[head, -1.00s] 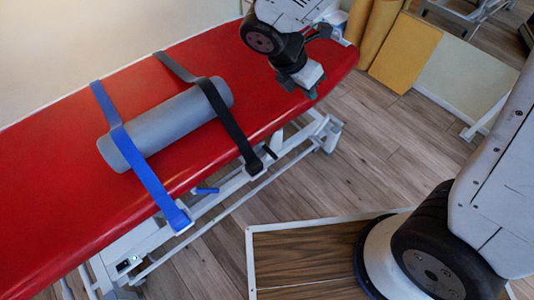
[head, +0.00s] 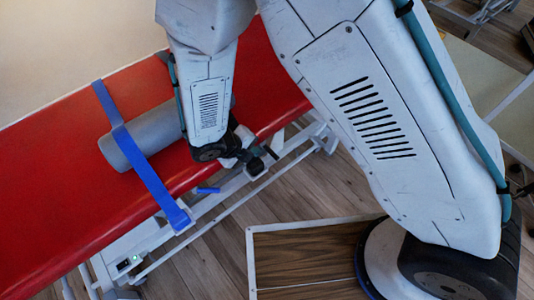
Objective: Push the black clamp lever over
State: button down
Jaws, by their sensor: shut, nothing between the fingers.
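The black clamp (head: 254,168) sits on the near side rail of the red treatment table, at the lower end of the black strap. Its short black lever (head: 270,152) sticks out to the upper right of the clamp. My gripper (head: 252,156) is low over the table's near edge, right beside the clamp and lever. Its fingers are small, dark and partly lost against the clamp, and I see nothing held in them. I cannot tell whether they touch the lever. My arm hides most of the black strap.
A grey roll (head: 140,140) lies on the red table (head: 60,190) under a blue strap (head: 150,180). A blue lever (head: 208,190) shows at the rail, left of the clamp. Open floor (head: 325,185) is right of the clamp.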

aim_at(273, 156)
jog(key=x, duration=1)
dwell(0.3)
